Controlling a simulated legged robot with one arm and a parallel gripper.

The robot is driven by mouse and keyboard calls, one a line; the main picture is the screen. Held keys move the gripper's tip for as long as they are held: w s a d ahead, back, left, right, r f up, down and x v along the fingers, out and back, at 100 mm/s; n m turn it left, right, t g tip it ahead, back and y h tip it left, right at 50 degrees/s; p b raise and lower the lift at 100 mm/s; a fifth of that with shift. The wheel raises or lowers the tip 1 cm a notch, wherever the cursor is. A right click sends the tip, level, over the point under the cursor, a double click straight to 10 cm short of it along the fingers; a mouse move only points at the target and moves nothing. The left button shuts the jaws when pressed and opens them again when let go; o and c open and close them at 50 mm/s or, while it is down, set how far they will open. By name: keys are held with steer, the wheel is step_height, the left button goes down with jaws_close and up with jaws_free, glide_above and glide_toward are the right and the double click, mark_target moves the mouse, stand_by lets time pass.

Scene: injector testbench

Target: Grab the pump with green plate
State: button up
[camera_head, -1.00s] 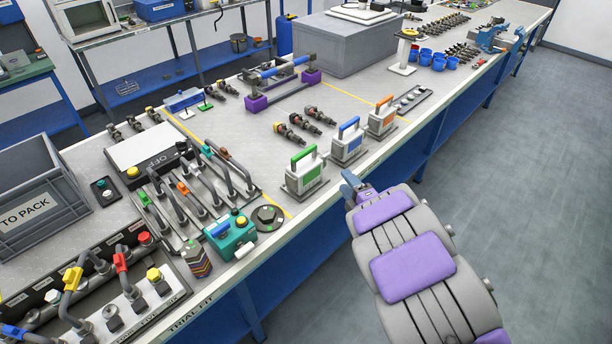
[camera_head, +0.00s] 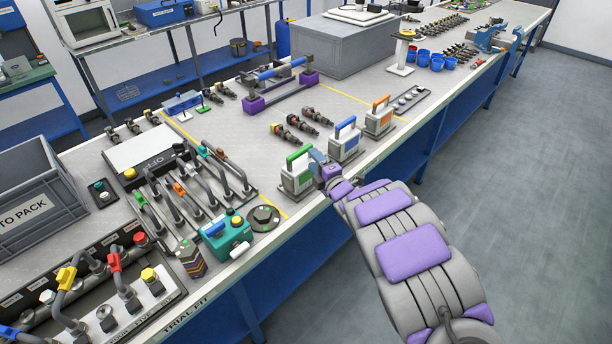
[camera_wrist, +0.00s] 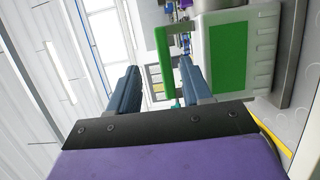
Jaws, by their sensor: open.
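The pump with the green plate (camera_head: 294,179) stands upright near the bench's front edge, its green handle on top. In the wrist view its green plate (camera_wrist: 228,57) fills the upper right, and its green handle (camera_wrist: 163,55) hangs left of the body. My gripper (camera_head: 318,160) is at the pump's right side, near the handle. In the wrist view my gripper (camera_wrist: 157,82) is open, with its two blue-grey fingers apart. The handle shows beyond and between the fingers; I cannot tell whether they touch it.
A pump with a blue plate (camera_head: 345,143) stands just right of my gripper, and one with an orange plate (camera_head: 378,119) beyond it. Several injectors (camera_head: 300,128) lie behind. A teal box (camera_head: 228,235) and a dark round disc (camera_head: 264,217) sit to the left. The floor at right is clear.

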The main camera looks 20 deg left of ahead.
mark_target(304, 153)
steer(key=a, duration=0.4)
steer(key=shift+w+a+f, duration=0.1)
steer(key=shift+w+f, duration=0.3)
steer(key=shift+w+a+r+b, duration=0.1)
steer(key=shift+w+b, duration=0.2)
steer(key=shift+w, duration=0.3)
steer(key=shift+w+a+r+b, duration=0.1)
steer(key=shift+w+b, duration=0.2)
steer(key=shift+w, duration=0.25)
steer(key=shift+w+a, duration=0.25)
steer(key=shift+a, duration=0.25)
steer(key=shift+a+f, duration=0.25)
steer(key=shift+a, duration=0.55)
steer(key=shift+c, duration=0.7)
steer(key=shift+d, duration=0.1)
steer(key=shift+c, duration=0.7)
steer(key=shift+s+d+r, duration=0.1)
steer(key=shift+d+r, duration=0.05)
steer(key=shift+d, duration=0.55)
steer(key=c, duration=0.5)
steer(key=shift+c, duration=0.6)
steer(key=shift+a, duration=0.3)
jaws_close()
